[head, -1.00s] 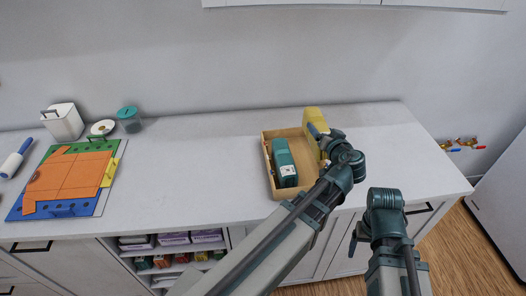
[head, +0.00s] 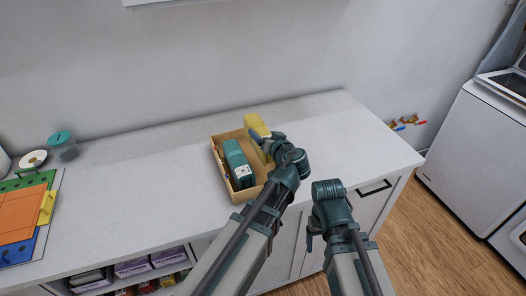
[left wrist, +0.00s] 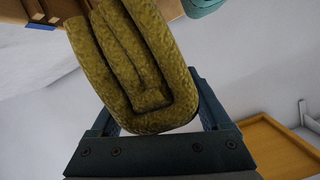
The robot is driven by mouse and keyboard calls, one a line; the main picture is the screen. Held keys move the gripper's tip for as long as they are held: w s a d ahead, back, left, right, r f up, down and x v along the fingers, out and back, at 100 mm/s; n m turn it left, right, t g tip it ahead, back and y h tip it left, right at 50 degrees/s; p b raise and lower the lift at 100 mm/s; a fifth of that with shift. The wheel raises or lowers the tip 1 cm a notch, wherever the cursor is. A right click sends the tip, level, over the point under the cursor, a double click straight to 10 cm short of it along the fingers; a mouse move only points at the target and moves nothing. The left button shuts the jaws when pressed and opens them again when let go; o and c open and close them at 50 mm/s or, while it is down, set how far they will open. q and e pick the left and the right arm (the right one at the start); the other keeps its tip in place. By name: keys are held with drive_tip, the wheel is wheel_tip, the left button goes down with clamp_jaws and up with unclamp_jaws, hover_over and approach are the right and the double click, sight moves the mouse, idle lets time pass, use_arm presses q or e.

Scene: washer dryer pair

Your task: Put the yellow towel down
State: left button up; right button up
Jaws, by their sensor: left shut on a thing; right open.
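The yellow towel (head: 257,126) is folded in layers and held at the far right corner of a wooden tray (head: 219,171) on the counter. Whether it touches the tray is unclear. My left gripper (head: 260,142) is shut on it. In the left wrist view the towel (left wrist: 140,70) fills the space between the two fingers, its folded end facing the camera. My right gripper (head: 311,238) is empty and open, hanging low in front of the counter's front edge, partly hidden by its own wrist.
A teal box (head: 238,160) lies in the tray, left of the towel. A teal-lidded jar (head: 63,148) and a coloured board (head: 22,215) are at the left. The counter (head: 350,140) is clear to the right. A white machine (head: 475,150) stands at far right.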

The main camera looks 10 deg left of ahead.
use_arm(q)
wheel_tip(320, 180, down, 4)
drive_tip(key=b, duration=0.3)
drive_tip(key=shift+r, duration=0.2)
drive_tip(key=shift+b, duration=0.3)
drive_tip(key=shift+f+b, duration=0.5)
drive_tip(key=shift+f, duration=0.05)
drive_tip(key=shift+f, duration=0.1)
drive_tip(key=o, duration=1.6)
drive_tip(key=shift+c, duration=0.2)
